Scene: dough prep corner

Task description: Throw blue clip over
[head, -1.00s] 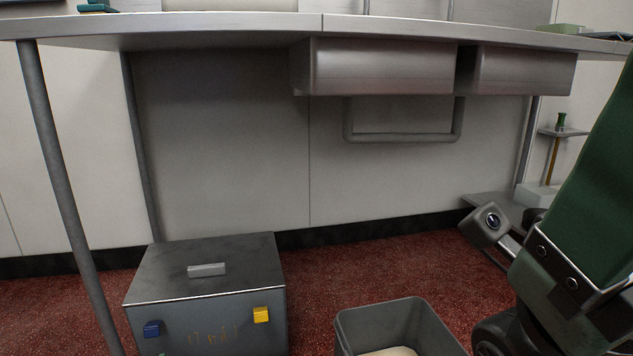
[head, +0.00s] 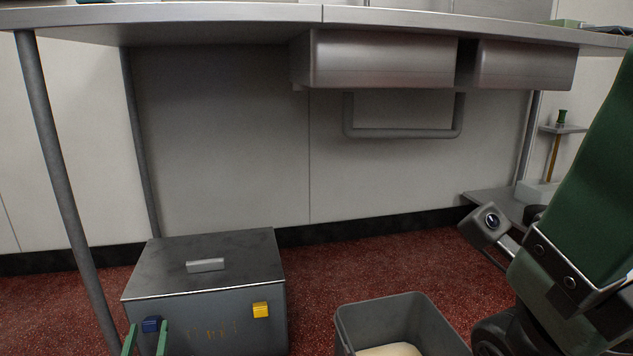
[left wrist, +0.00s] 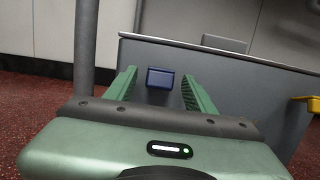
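The blue clip (head: 151,323) sits on the front face of a grey lidded box (head: 205,329), near the left edge; it also shows in the left wrist view (left wrist: 160,78). A yellow clip (head: 261,310) is on the same face to the right. My left gripper (head: 148,327) has its two green fingers apart. In the left wrist view they point at the box, one on each side of the blue clip, with visible gaps between. My right gripper is not in the head view.
An open grey bin (head: 345,333) with pale contents stands on the red floor (head: 330,265) right of the box. A table leg (head: 62,190) rises just left of the box. The table top (head: 240,13) and drawers (head: 380,62) hang above.

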